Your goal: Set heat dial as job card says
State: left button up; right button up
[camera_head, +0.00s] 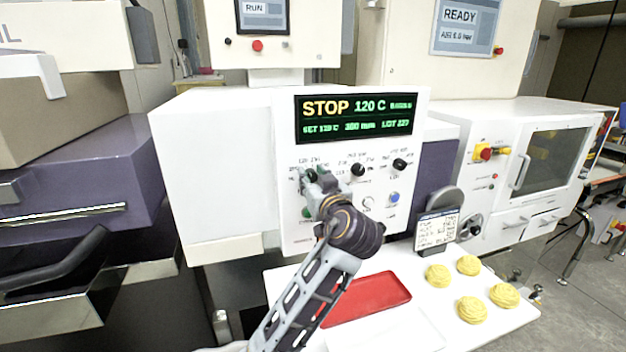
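The heat dial is probably the leftmost knob on the white control panel (335,239), hidden behind my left gripper (314,180). My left gripper reaches up to the panel's left side, at that knob. I cannot tell whether its fingers are shut on it. Two black knobs stand to the right, a middle one (357,169) and a right one (400,164). The display (355,117) reads STOP, 120 C, with a smaller SET line that is hard to read. The job card (436,231) stands on the white table; its writing is too small to read. My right gripper is not in view.
A red tray (366,299) lies on the white table (285,283) below my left arm. Several yellow pieces (472,309) sit at the table's right. A blue button (393,198) is low on the panel. A white machine with a window (553,157) stands at right.

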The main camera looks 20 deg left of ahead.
pick_arm(q)
jog(key=c, duration=0.4)
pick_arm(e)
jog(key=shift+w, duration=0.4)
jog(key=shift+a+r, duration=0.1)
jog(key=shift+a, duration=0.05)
